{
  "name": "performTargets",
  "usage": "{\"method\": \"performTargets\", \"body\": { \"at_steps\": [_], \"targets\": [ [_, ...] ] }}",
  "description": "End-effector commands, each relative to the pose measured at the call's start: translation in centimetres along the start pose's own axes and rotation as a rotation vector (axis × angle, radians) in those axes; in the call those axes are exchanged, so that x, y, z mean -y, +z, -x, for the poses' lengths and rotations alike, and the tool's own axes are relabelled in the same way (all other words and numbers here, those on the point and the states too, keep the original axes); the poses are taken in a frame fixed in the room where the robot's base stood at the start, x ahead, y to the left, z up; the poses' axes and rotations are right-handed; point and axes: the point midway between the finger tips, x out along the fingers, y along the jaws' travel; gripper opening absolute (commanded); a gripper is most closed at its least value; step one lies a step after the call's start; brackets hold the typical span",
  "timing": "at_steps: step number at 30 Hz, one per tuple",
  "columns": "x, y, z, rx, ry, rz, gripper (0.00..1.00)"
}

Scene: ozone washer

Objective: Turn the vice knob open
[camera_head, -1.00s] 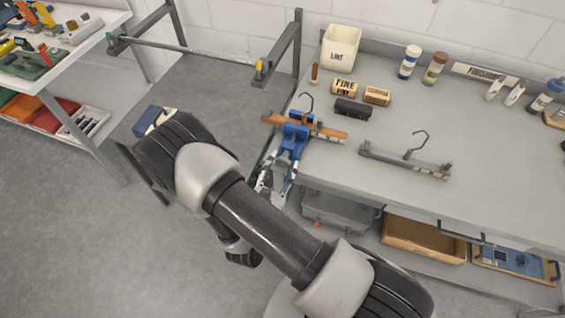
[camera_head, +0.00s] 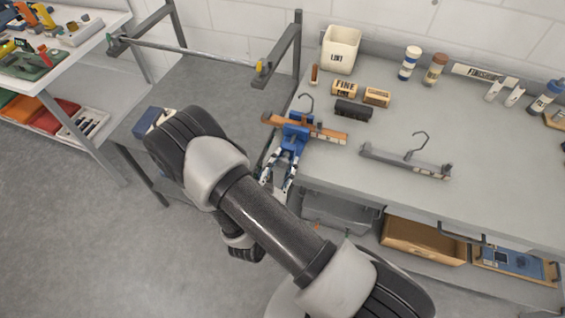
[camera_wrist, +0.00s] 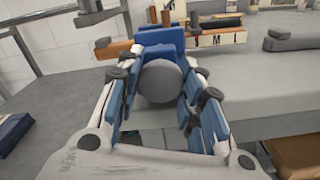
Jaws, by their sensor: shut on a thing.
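The blue vice (camera_head: 296,130) is at the left edge of the grey workbench, with a wooden hanger bar (camera_head: 326,134) across its jaws. The vice also shows in the wrist view (camera_wrist: 160,38). Its round grey knob (camera_wrist: 161,82) faces the wrist camera. My gripper (camera_head: 284,160) reaches the front of the vice from below. In the wrist view my gripper (camera_wrist: 163,76) has its blue-padded fingers on both sides of the knob and is shut on it. The knob is too small to make out in the head view.
A grey hanger bar (camera_head: 405,161) with a hook lies right of the vice. A white bin (camera_head: 340,48), two blocks and a dark brush (camera_head: 352,108) stand behind it. A metal frame (camera_head: 277,75) rises left of the bench. A cardboard box (camera_head: 425,240) sits below.

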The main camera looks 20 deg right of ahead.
Motion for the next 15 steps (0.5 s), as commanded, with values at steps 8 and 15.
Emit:
{"method": "performTargets", "body": {
  "at_steps": [8, 15],
  "targets": [
    [0.01, 0.01, 0.01, 0.0, 0.0, 0.037, 0.1],
    [0.01, 0.06, 0.01, 0.0, 0.0, 0.173, 0.1]
  ]
}}
